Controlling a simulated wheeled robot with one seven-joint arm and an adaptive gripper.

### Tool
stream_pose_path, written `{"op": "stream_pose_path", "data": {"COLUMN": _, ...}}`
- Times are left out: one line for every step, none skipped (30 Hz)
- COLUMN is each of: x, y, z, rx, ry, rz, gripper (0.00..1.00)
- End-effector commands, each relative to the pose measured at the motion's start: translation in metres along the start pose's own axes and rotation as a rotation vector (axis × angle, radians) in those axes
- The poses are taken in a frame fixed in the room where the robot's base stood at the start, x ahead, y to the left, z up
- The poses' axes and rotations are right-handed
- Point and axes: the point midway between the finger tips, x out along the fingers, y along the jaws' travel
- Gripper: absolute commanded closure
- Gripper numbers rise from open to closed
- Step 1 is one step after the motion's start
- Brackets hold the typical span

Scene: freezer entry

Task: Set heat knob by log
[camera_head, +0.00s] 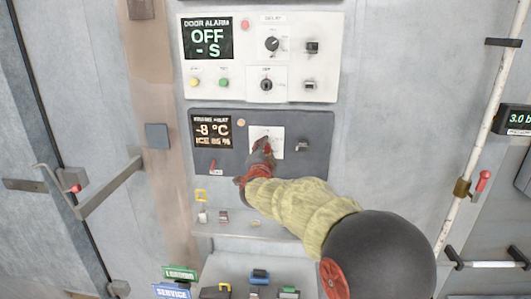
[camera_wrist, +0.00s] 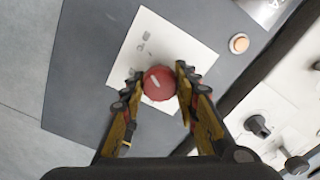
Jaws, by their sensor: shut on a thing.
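The round red knob (camera_wrist: 158,84) sits on a white plate (camera_wrist: 190,53) on a dark grey panel, seen in the wrist view. My gripper (camera_wrist: 160,78) is shut on the knob, one finger on each side. In the head view my gripper (camera_head: 260,158) reaches the same white plate (camera_head: 275,134) and hides most of the knob. The display (camera_head: 212,131) left of it reads -8 °C and ICE 85 %; its small top line is blurred. The knob's scale marks are too small to read. I cannot make out a log.
Above is a white panel (camera_head: 350,50) with a DOOR ALARM display (camera_head: 207,38) reading OFF - S, black knobs and switches. A small red lever (camera_head: 213,166) is left of my gripper. A ledge below holds small coloured items. A white pipe (camera_head: 477,125) runs at the right.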

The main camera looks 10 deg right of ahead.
Motion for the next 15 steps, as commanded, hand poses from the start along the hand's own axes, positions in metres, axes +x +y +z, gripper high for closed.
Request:
{"op": "stream_pose_path", "data": {"x": 0.0000, "y": 0.0010, "z": 0.0004, "rx": 0.005, "ry": 0.000, "rz": 0.001, "gripper": 0.95}}
{"op": "stream_pose_path", "data": {"x": 0.0000, "y": 0.0009, "z": 0.0004, "rx": 0.006, "ry": 0.000, "rz": 0.001, "gripper": 0.95}}
{"op": "stream_pose_path", "data": {"x": 0.0000, "y": 0.0008, "z": 0.0003, "rx": 0.008, "ry": 0.000, "rz": 0.001, "gripper": 0.95}}
{"op": "stream_pose_path", "data": {"x": 0.0000, "y": 0.0008, "z": 0.0003, "rx": 0.009, "ry": 0.000, "rz": 0.001, "gripper": 0.95}}
{"op": "stream_pose_path", "data": {"x": 0.0000, "y": 0.0007, "z": 0.0002, "rx": 0.009, "ry": 0.000, "rz": 0.001, "gripper": 0.95}}
{"op": "stream_pose_path", "data": {"x": 0.0000, "y": 0.0007, "z": 0.0002, "rx": 0.009, "ry": 0.000, "rz": 0.001, "gripper": 0.95}}
{"op": "stream_pose_path", "data": {"x": 0.0000, "y": 0.0006, "z": 0.0002, "rx": 0.009, "ry": -0.001, "rz": 0.001, "gripper": 0.95}}
{"op": "stream_pose_path", "data": {"x": 0.0000, "y": 0.0006, "z": 0.0002, "rx": 0.009, "ry": -0.001, "rz": 0.001, "gripper": 0.95}}
{"op": "stream_pose_path", "data": {"x": 0.0001, "y": 0.0006, "z": 0.0002, "rx": 0.009, "ry": 0.000, "rz": 0.001, "gripper": 0.95}}
{"op": "stream_pose_path", "data": {"x": 0.0001, "y": 0.0006, "z": 0.0002, "rx": 0.009, "ry": 0.000, "rz": 0.001, "gripper": 0.95}}
{"op": "stream_pose_path", "data": {"x": 0.0001, "y": 0.0007, "z": 0.0002, "rx": 0.008, "ry": -0.001, "rz": 0.001, "gripper": 0.95}}
{"op": "stream_pose_path", "data": {"x": 0.0001, "y": 0.0007, "z": 0.0002, "rx": 0.008, "ry": 0.000, "rz": 0.001, "gripper": 0.95}}
{"op": "stream_pose_path", "data": {"x": 0.0001, "y": 0.0006, "z": 0.0002, "rx": 0.008, "ry": 0.000, "rz": 0.001, "gripper": 0.95}}
{"op": "stream_pose_path", "data": {"x": 0.0001, "y": 0.0007, "z": 0.0002, "rx": 0.008, "ry": 0.000, "rz": 0.001, "gripper": 0.68}}
{"op": "stream_pose_path", "data": {"x": 0.0001, "y": 0.0007, "z": 0.0002, "rx": 0.008, "ry": 0.000, "rz": 0.001, "gripper": 0.66}}
